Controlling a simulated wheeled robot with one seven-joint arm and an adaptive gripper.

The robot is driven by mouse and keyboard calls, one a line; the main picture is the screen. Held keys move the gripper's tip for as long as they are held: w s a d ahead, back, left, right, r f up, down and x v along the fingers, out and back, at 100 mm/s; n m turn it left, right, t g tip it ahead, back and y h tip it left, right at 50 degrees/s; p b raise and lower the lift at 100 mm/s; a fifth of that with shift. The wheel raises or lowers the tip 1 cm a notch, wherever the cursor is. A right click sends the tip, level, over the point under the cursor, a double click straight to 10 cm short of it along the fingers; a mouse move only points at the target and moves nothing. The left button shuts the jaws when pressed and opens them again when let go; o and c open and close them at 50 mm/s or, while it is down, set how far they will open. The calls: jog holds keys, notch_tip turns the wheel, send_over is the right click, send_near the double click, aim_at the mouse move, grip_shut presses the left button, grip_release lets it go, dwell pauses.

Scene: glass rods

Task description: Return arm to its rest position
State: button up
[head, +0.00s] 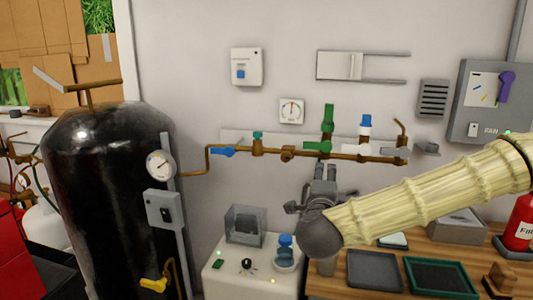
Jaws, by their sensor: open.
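My arm (430,205) comes in from the right edge and reaches to the middle of the head view. My gripper (325,172) is at its end, pointing up and away toward the wall, just below the brass pipe (340,155) with its green and blue-capped valves. The gripper is open and I see nothing between its fingers. Whether its tips touch the pipe cannot be told from this view.
A black tank (108,200) with a gauge stands at left. Trays (375,270) lie on the wooden bench. A red extinguisher (520,225) stands at right.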

jog(key=s+a+f+n+g+y+p, duration=0.15)
jog(key=s+f+n, duration=0.25)
jog(key=f, duration=0.8)
jog(key=s+a+f+n+g+y, duration=0.2)
jog(key=s+f+n+g+y, duration=0.15)
jog(key=f, duration=0.85)
jog(key=s+a+f+n+g+y+p, duration=0.15)
jog(key=s+f+n, duration=0.35)
jog(key=f, duration=0.7)
jog(key=s+d+f+n+g+p, duration=0.1)
jog(key=s+d+f+n+g, duration=0.15)
jog(key=s+f, duration=0.4)
jog(key=s+d+f+n+g, duration=0.1)
jog(key=s+f+g, duration=0.2)
jog(key=s+f, duration=0.35)
jog(key=s+d+f+n+g+h, duration=0.1)
jog(key=s+d, duration=0.3)
jog(key=s, duration=0.5)
jog(key=s+d+f+n+g+h+p, duration=0.1)
jog(key=s+d+f+n+g, duration=0.2)
jog(key=s, duration=0.6)
jog(key=shift+d+f+n+g, duration=0.3)
jog(key=shift+d+f+g, duration=0.5)
jog(key=shift+d, duration=0.45)
